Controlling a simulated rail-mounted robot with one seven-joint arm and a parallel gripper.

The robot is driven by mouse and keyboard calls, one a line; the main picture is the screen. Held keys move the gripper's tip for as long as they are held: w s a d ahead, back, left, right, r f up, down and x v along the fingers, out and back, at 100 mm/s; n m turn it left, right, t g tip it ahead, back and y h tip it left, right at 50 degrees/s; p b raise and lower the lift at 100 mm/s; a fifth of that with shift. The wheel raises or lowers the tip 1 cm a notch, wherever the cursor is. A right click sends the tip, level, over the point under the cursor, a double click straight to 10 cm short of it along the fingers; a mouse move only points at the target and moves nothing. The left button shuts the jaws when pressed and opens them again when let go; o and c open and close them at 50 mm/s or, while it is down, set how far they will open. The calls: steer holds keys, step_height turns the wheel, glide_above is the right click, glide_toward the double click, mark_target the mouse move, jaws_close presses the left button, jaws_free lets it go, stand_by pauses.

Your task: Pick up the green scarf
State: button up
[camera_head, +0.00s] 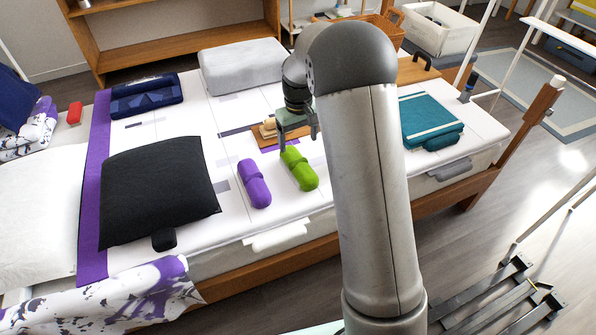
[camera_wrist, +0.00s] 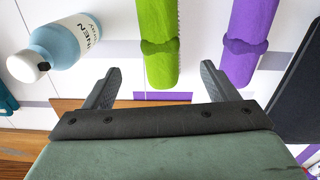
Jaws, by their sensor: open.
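The green scarf (camera_head: 298,170) is a rolled, banded bundle lying on the bed beside a purple rolled bundle (camera_head: 254,184). In the wrist view the green scarf (camera_wrist: 158,45) runs away from me, ahead of my gripper (camera_wrist: 160,85) and roughly between its two fingers. My gripper is open with nothing between its fingers. In the head view my gripper (camera_head: 299,140) is near the far end of the green scarf. I cannot tell the exact gap between them.
The purple bundle (camera_wrist: 247,40) lies right of the scarf in the wrist view, and a blue-white bottle (camera_wrist: 62,42) lies left. A wooden board (camera_head: 266,138) is near my gripper. A black cushion (camera_head: 158,188) and folded teal cloth (camera_head: 428,120) are also on the bed.

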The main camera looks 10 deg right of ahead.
mark_target(298, 161)
step_height(298, 161, down, 10)
steer(key=b, duration=0.3)
steer(key=shift+r, duration=0.1)
steer(key=c, duration=1.3)
